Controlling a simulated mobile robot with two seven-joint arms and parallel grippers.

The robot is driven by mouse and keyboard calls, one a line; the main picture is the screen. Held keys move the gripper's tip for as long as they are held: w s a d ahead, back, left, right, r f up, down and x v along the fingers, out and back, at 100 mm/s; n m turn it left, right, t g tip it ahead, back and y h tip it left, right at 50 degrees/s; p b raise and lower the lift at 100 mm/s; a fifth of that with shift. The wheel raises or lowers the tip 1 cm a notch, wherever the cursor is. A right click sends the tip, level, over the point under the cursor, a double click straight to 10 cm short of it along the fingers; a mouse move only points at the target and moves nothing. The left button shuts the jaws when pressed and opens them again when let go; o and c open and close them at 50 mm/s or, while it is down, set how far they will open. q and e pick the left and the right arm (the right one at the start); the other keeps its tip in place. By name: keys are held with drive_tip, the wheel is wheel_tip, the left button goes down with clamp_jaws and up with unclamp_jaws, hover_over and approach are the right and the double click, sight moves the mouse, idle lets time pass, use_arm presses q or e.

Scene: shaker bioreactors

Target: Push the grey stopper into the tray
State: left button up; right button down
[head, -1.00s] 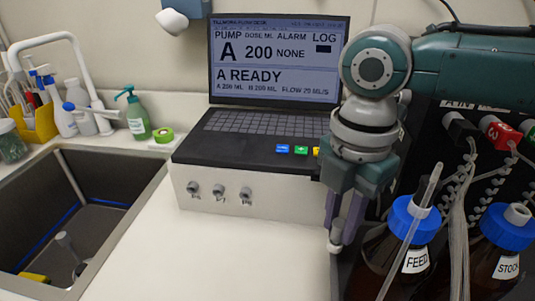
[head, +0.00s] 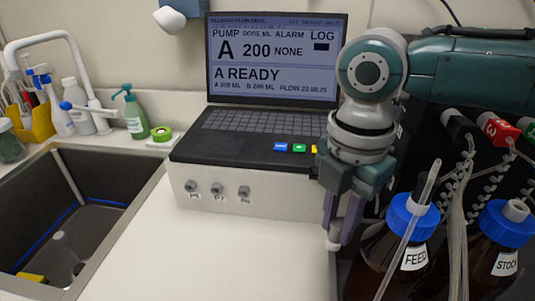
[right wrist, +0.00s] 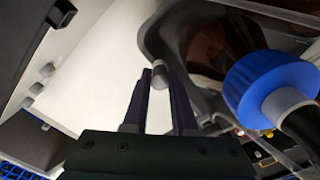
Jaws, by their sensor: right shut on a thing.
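My right gripper (head: 342,238) points down at the front right corner of the white bench unit, beside the bottles. Its fingers are closed on the small grey stopper (head: 333,241), which shows at the fingertips. In the right wrist view the stopper (right wrist: 160,78) sits at the tips of the two dark fingers, over or beside the dark rim of the tray (right wrist: 150,36). I cannot tell whether it touches the tray. In the head view the tray is mostly hidden by the arm and bottles. My left gripper is out of view.
Two brown bottles with blue caps, FEED (head: 408,259) and STOCK (head: 505,264), stand close to the right of the gripper, with tubes rising from them. The pump console (head: 235,190) is just left. White counter (head: 200,260) is clear; a sink (head: 110,180) lies further left.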

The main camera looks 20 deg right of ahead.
sight(338, 224)
drive_tip(key=shift+f, duration=0.15)
drive_tip(key=c, duration=0.6)
unclamp_jaws()
drive_tip(key=shift+c, duration=0.2)
wheel_tip(338, 224, up, 10)
